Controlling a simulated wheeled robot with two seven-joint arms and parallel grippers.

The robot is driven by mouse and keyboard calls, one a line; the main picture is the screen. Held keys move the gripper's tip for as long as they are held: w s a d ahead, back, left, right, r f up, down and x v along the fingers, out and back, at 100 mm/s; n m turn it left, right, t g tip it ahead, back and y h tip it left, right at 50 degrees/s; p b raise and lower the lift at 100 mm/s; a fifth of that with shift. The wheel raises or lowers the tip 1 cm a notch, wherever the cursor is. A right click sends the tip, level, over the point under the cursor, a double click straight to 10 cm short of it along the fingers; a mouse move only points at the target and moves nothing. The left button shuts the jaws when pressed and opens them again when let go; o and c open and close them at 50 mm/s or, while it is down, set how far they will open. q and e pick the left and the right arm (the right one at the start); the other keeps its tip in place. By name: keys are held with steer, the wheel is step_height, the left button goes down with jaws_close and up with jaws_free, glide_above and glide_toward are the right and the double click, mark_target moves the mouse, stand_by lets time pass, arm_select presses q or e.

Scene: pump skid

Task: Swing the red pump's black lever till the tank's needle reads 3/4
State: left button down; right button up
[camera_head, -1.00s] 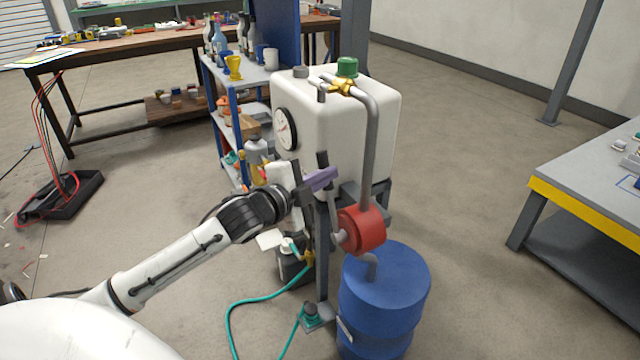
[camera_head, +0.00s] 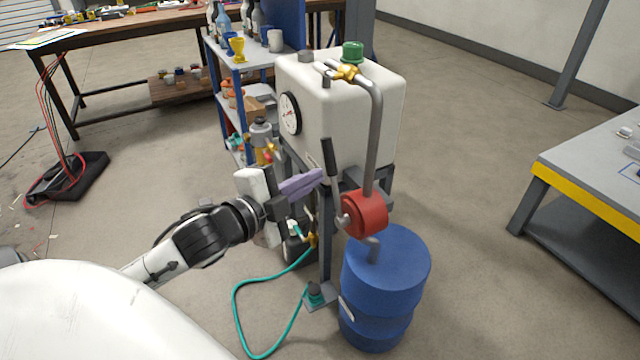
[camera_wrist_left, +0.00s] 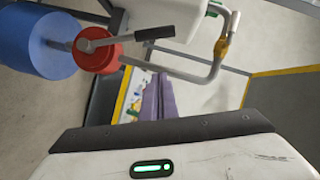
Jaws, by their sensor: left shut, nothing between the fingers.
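The red pump (camera_head: 365,214) sits below the white tank's front corner, above a blue drum (camera_head: 385,275). Its black lever (camera_head: 328,158) stands nearly upright, tilted slightly left at the top; the wrist view also shows the lever (camera_wrist_left: 154,33) and pump (camera_wrist_left: 97,52). The tank's round white gauge (camera_head: 290,113) faces left; its needle is too small to read surely. My left gripper (camera_head: 319,175), with purple fingers, is shut and empty, its tips close to the lever's left side in the head view. In the wrist view the fingers (camera_wrist_left: 159,78) look apart from the lever. My right gripper is out of view.
The white tank (camera_head: 350,110) carries a grey pipe (camera_head: 373,140) down to the pump. A teal hose (camera_head: 240,300) loops on the floor. A blue shelf cart (camera_head: 232,110) stands behind left, and a yellow-edged table (camera_head: 590,195) at right. Floor between drum and table is clear.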

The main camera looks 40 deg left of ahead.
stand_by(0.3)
arm_select(q)
steer(key=c, duration=2.3)
jaws_free()
steer(key=o, duration=0.7)
steer(key=shift+w+a+f+m+y, duration=0.2)
steer(key=shift+a+f+m+y, duration=0.15)
steer(key=shift+a+f, duration=0.1)
steer(key=shift+w+a+f+m+y, duration=0.25)
steer(key=shift+a+f+y, duration=0.1)
steer(key=shift+a+f, duration=0.1)
steer(key=shift+o, duration=0.2)
steer(key=m+g+y, duration=0.1)
steer(key=m+y, duration=0.8)
steer(key=m, duration=0.3)
glide_toward(329, 159)
steer(key=w, duration=0.1)
steer(key=x, duration=1)
steer(key=shift+a, duration=0.45)
